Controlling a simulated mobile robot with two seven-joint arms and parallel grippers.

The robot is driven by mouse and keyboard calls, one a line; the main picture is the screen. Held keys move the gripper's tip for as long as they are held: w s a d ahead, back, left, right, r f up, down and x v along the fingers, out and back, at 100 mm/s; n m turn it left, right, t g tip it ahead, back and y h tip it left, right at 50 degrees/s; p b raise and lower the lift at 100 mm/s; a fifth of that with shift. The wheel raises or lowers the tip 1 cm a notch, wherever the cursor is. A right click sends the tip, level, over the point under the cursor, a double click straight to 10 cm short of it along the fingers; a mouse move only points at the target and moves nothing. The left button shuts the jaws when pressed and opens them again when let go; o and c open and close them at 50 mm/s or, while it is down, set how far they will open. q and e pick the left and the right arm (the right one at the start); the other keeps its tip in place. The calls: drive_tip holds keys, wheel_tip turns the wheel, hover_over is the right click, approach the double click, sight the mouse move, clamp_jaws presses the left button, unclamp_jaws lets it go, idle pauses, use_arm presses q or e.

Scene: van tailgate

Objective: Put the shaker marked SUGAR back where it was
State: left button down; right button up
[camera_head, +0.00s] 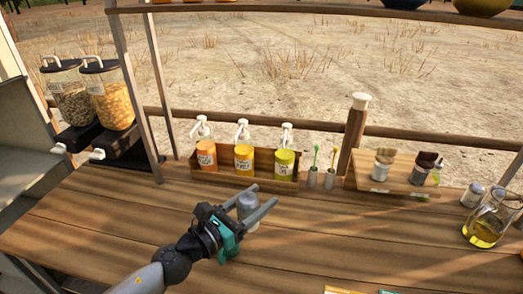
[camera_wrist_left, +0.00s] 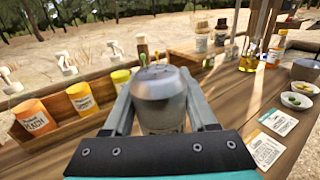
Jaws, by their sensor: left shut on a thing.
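A grey metal shaker (camera_head: 247,207) with a domed top is between the fingers of my left gripper (camera_head: 266,195), which is shut on it. In the left wrist view the shaker (camera_wrist_left: 160,100) is upright between both fingers; no marking shows on the side facing the camera. I cannot tell whether its base touches the wooden counter (camera_head: 100,215). Another small shaker (camera_head: 472,195) stands at the right of the counter, beside the oil jug (camera_head: 487,222); its marking is too small to read. My right gripper is not in view.
A wooden rack (camera_head: 240,167) with three pump bottles stands behind the gripper. The counter's front left is clear.

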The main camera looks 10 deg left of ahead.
use_arm(q)
drive_tip(key=shift+s+f+y+b, duration=0.2)
drive_tip(key=shift+s+y+b, duration=0.15)
drive_tip(key=shift+s, duration=0.15)
drive_tip(key=s+a+f+n+t+y+b, duration=0.2)
drive_tip(key=s+a+n+y+b, duration=0.5)
drive_tip(key=s, duration=0.5)
drive_tip(key=t+y, duration=0.1)
drive_tip(key=y, duration=0.1)
drive_tip(key=shift+s+a+y, duration=0.2)
drive_tip(key=shift+y, duration=0.15)
drive_tip(key=shift+f, duration=0.1)
